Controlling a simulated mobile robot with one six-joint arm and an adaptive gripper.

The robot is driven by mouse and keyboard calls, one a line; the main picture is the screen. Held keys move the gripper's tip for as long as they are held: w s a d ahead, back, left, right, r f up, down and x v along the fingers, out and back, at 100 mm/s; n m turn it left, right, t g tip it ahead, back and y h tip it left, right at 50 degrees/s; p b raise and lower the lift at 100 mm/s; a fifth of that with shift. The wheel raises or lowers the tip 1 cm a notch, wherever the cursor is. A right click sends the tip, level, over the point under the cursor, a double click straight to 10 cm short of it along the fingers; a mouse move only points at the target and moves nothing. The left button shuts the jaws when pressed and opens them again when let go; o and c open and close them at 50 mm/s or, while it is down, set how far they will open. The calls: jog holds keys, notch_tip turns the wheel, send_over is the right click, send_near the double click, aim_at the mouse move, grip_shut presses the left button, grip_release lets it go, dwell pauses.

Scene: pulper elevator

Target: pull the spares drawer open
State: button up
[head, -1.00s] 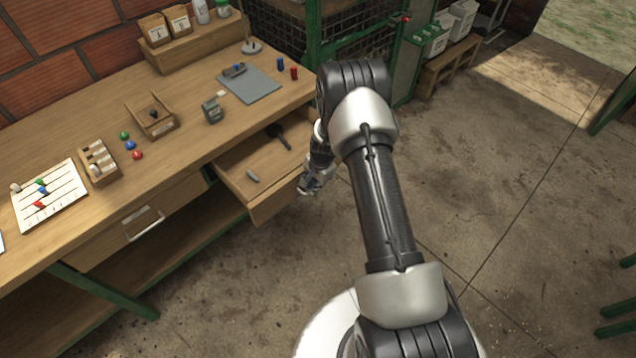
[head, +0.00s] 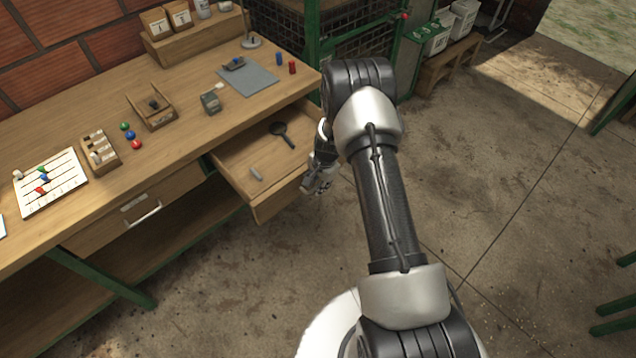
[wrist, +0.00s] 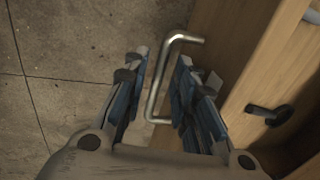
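In the head view my gripper (head: 318,188) is at the drawer front, and the handle is hidden there.
A second drawer (head: 125,213) with a bar handle, left of the open one, is closed. The benchtop (head: 190,150) holds small boxes, coloured balls and a grey mat (head: 250,80).

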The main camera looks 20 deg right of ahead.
jog(key=shift+r, duration=0.1)
notch_tip(320, 180, up, 12)
jog(key=s, duration=0.2)
jog(key=shift+d, duration=0.35)
dwell(0.5)
jog(key=s+a+r+n, duration=0.2)
jog(key=s+r, duration=0.1)
jog(key=r, duration=0.5)
jog(key=s+a+r+n+t, duration=0.1)
jog(key=s+a+r+n, duration=0.15)
jog(key=r, duration=0.55)
jog(key=s+a+r+n, duration=0.2)
jog(key=s+a+r, duration=0.15)
jog(key=r, duration=0.35)
jog(key=s+a+r+n, duration=0.1)
jog(key=s+r+n, duration=0.2)
jog(key=s, duration=0.8)
jog(key=s+a+r+n+t, duration=0.1)
jog(key=s+r+n, duration=0.3)
jog(key=s, duration=0.7)
jog(key=shift+s+a+r+t+h, duration=0.15)
jog(key=shift+a+r+t+h, duration=0.2)
jog(key=shift+r, duration=0.4)
jog(key=shift+o, duration=0.4)
